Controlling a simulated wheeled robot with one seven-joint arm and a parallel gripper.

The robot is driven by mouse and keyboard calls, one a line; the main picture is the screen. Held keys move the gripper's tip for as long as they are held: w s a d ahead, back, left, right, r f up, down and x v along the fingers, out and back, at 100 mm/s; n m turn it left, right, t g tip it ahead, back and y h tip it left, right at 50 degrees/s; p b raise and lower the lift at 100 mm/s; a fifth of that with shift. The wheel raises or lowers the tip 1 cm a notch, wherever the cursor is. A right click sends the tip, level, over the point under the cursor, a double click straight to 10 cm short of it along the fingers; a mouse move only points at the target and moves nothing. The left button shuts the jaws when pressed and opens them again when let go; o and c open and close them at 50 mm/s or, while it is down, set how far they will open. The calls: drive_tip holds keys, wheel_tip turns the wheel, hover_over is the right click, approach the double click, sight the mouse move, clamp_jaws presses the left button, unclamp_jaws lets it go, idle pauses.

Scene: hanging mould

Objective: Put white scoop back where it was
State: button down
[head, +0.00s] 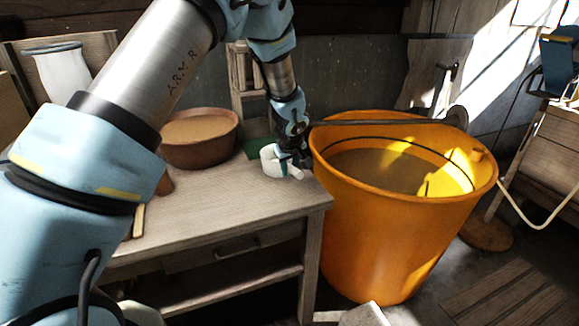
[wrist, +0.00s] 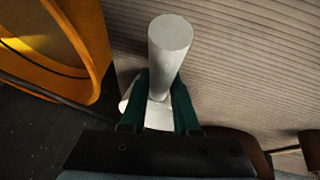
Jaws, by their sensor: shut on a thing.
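The white scoop (head: 272,163) is at the right end of the wooden table (head: 215,192), near the orange tub. My gripper (head: 294,158) is shut on it. In the wrist view, the scoop's pale round handle (wrist: 170,42) stands out between the two dark green fingers of my gripper (wrist: 160,102). The ribbed tabletop lies behind it. The fingers and handle hide part of the scoop. I cannot tell whether the scoop touches the tabletop or is just above it. A dark green patch (head: 257,147) shows on the table just behind the scoop.
A brown bowl (head: 200,152) with tan contents stands on the table left of the scoop. A large orange tub (head: 390,235) stands against the table's right side, with a long-handled tool (head: 385,121) across its rim. The table's front middle is clear.

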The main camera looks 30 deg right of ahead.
drive_tip(key=shift+f, duration=0.2)
drive_tip(key=c, duration=0.7)
unclamp_jaws()
drive_tip(key=shift+r, duration=0.1)
drive_tip(key=shift+o, duration=0.2)
drive_tip(key=shift+r, duration=0.1)
drive_tip(key=b+v, duration=0.2)
drive_tip(key=v, duration=1)
drive_tip(key=shift+b, duration=0.35)
